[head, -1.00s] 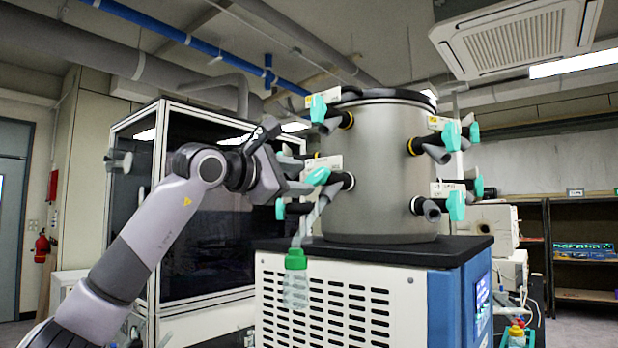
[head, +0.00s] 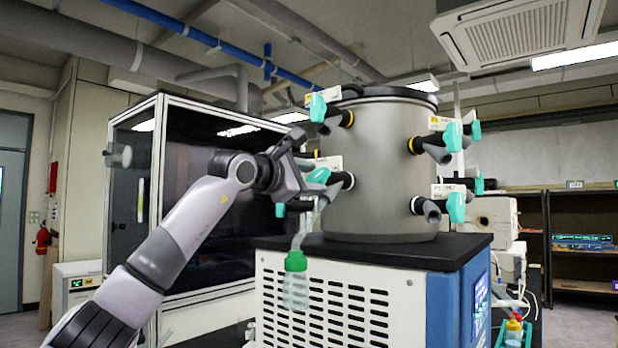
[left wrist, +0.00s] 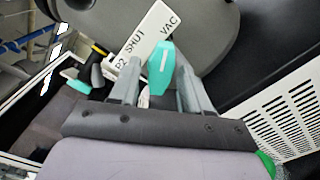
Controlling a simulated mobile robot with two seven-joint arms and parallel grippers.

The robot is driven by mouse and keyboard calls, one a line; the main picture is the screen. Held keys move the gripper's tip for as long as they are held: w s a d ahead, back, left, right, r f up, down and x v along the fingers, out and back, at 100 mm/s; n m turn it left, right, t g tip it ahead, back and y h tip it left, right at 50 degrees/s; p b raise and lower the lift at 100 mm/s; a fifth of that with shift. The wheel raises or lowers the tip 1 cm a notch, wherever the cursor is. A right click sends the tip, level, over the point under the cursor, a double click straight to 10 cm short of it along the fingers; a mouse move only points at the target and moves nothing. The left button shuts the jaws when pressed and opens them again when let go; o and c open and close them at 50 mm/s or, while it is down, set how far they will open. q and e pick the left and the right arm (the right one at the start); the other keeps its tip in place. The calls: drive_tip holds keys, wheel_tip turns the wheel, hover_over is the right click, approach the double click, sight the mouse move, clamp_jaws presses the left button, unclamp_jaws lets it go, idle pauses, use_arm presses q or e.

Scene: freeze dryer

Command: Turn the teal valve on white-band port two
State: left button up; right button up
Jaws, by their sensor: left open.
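A steel drum (head: 385,185) carries several black ports with teal valves. The teal valve (head: 318,176) on the drum's lower left port has a white label plate (head: 330,162) behind it. My left gripper (head: 308,172) is at this valve, coming from the left. In the left wrist view its open fingers (left wrist: 159,78) stand either side of the valve handle; I cannot tell whether they touch it. My right gripper is out of view.
A clear flask with a green cap (head: 296,262) hangs below the port. A valve with a yellow-marked plate (head: 318,107) sits above my gripper. More valves (head: 455,205) are on the drum's right. A glass-fronted cabinet (head: 160,285) stands behind my arm.

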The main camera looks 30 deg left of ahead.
use_arm(q)
clamp_jaws()
drive_tip(key=shift+n, duration=0.3)
drive_tip(key=n, duration=0.4)
drive_tip(key=shift+d+f, duration=0.1)
drive_tip(key=n+b, duration=0.1)
drive_tip(key=n, duration=1.1)
drive_tip(key=shift+d+b, duration=0.15)
drive_tip(key=shift+b, duration=0.25)
drive_tip(key=n, duration=0.3)
drive_tip(key=shift+n, duration=0.4)
drive_tip(key=shift+d+n+b, duration=0.1)
drive_tip(key=shift+n+b, duration=0.3)
drive_tip(key=shift+n, duration=1.5)
